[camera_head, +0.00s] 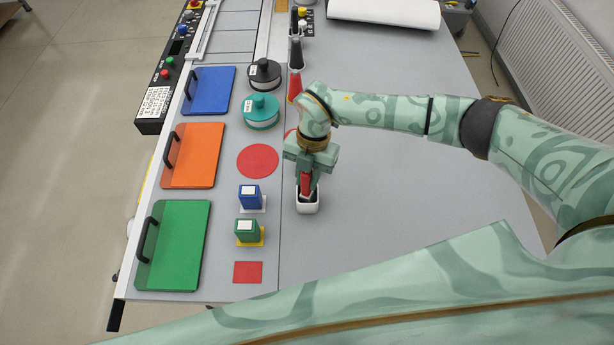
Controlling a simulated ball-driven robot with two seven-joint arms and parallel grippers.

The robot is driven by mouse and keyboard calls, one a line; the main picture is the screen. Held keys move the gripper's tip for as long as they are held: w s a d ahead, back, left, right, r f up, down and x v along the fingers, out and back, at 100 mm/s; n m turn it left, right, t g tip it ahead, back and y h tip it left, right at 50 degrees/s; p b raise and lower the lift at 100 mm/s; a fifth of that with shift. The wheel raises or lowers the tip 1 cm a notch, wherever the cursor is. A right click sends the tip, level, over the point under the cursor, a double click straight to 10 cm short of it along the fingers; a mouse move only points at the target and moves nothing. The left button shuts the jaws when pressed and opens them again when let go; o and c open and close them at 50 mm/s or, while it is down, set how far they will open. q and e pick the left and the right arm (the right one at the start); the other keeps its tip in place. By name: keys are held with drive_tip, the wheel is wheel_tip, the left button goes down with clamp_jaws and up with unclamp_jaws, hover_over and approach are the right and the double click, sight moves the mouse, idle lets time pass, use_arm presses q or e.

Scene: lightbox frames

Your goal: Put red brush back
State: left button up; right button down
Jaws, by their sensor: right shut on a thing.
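My right gripper (306,180) points down at the middle of the table and is shut on the red brush (305,186). Only a small red part of the brush shows between and below the fingers; the rest is hidden. Directly below is a small white holder (307,208) with a dark opening. The brush's lower end is at this opening; I cannot tell how deep it sits. My left gripper is not in view.
Blue (208,91), orange (193,155) and green (173,245) handled panels lie at left. Blue (250,195) and green (247,231) blocks stand left of the holder. The table's right side is clear.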

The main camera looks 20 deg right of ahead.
drive_tip(key=shift+s+f, duration=0.15)
drive_tip(key=shift+f, duration=0.15)
drive_tip(key=c, duration=1.3)
unclamp_jaws()
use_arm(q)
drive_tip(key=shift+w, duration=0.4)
use_arm(e)
drive_tip(key=shift+o, duration=0.2)
use_arm(q)
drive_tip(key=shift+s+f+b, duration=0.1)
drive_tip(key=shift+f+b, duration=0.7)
drive_tip(key=shift+b, duration=0.05)
use_arm(e)
drive_tip(key=v, duration=1.2)
